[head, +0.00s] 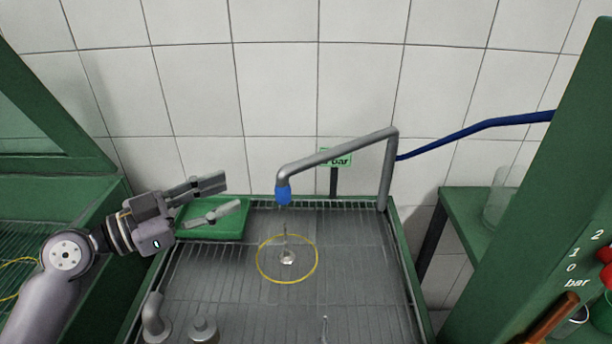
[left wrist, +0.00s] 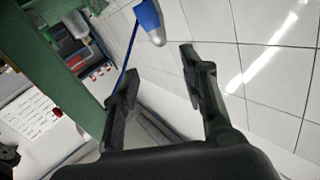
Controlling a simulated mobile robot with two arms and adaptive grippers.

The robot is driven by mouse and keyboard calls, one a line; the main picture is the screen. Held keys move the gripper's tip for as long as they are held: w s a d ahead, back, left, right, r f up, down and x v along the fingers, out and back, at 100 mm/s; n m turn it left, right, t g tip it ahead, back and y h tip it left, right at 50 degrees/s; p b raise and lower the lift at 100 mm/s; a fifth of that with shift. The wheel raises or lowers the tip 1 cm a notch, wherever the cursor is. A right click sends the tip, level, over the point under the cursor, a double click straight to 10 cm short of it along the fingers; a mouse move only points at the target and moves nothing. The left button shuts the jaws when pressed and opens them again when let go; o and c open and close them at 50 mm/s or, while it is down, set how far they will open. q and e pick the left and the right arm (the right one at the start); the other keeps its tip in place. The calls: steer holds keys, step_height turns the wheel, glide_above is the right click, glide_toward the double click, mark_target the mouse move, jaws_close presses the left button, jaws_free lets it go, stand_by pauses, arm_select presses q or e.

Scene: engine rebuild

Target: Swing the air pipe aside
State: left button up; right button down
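The grey air pipe (head: 340,150) rises from the back right of the metal-floored bench and bends left across it, ending in a blue nozzle (head: 283,194) that points down. My left gripper (head: 222,198) is to the left of the nozzle, over the green tray, with its fingers apart and nothing between them. In the left wrist view the gripper (left wrist: 158,72) is also open, and the blue nozzle (left wrist: 148,14) shows beyond the fingertips. My right gripper is in neither view.
A yellow ring (head: 262,275) surrounds a small shiny part (head: 287,258) on the bench floor (head: 350,280). A green tray (head: 243,222) lies at the back left. Grey fittings (head: 203,329) stand at the front left. A blue hose (head: 470,130) runs right. A green post (head: 560,200) stands at the right.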

mark_target(292, 168)
arm_select(q)
steer(key=p+x, duration=0.7)
steer(key=x, duration=0.9)
steer(key=shift+w+d, duration=0.2)
steer(key=shift+d, duration=0.1)
steer(key=shift+w+d+f, duration=0.1)
steer(key=shift+w+d, duration=0.1)
steer(key=shift+d, duration=0.05)
steer(key=shift+c, duration=0.2)
jaws_close()
